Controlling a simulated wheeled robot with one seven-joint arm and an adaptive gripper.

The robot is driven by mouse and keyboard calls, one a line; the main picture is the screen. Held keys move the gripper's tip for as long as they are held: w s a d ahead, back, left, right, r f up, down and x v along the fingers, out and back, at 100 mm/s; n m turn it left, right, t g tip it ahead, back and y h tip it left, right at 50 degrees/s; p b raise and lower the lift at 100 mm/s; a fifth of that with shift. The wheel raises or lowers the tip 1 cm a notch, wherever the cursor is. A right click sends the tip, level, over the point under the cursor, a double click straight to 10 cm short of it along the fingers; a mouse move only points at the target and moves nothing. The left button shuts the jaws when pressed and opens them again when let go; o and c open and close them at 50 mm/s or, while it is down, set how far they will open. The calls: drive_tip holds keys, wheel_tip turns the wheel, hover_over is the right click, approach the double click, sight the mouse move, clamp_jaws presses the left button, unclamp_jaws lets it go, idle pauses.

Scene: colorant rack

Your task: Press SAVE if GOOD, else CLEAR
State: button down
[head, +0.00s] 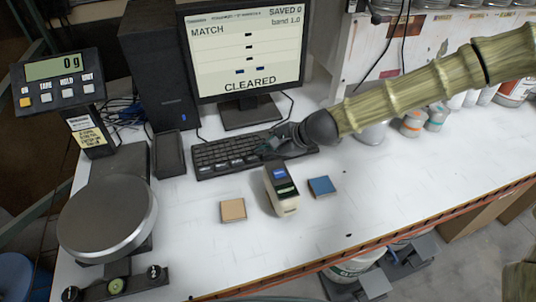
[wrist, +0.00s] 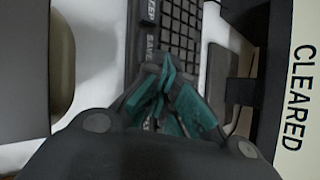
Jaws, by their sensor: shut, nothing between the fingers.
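The monitor (head: 248,50) reads MATCH, SAVED 0, band 1.0 and CLEARED in large letters at the bottom; I see no word GOOD. CLEARED also shows sideways on the screen in the wrist view (wrist: 297,90). The black keyboard (head: 228,158) lies in front of the monitor. In the wrist view a key marked SAVE (wrist: 150,42) is just beyond my fingertips, with another lettered key past it. My gripper (head: 270,147) is shut and empty over the keyboard's right part. Its teal fingers show in the wrist view (wrist: 166,78). I cannot tell whether they touch a key. No CLEAR key is readable.
A handheld device (head: 281,190) stands in front of the keyboard, between a tan tile (head: 233,210) and a blue tile (head: 322,187). The bench's right front is clear.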

sight(267, 156)
idle(0.4)
drive_tip(key=shift+r+p, duration=0.65)
drive_tip(key=shift+r, duration=0.1)
drive_tip(key=shift+r+p, duration=1.9)
drive_tip(key=shift+r, duration=0.6)
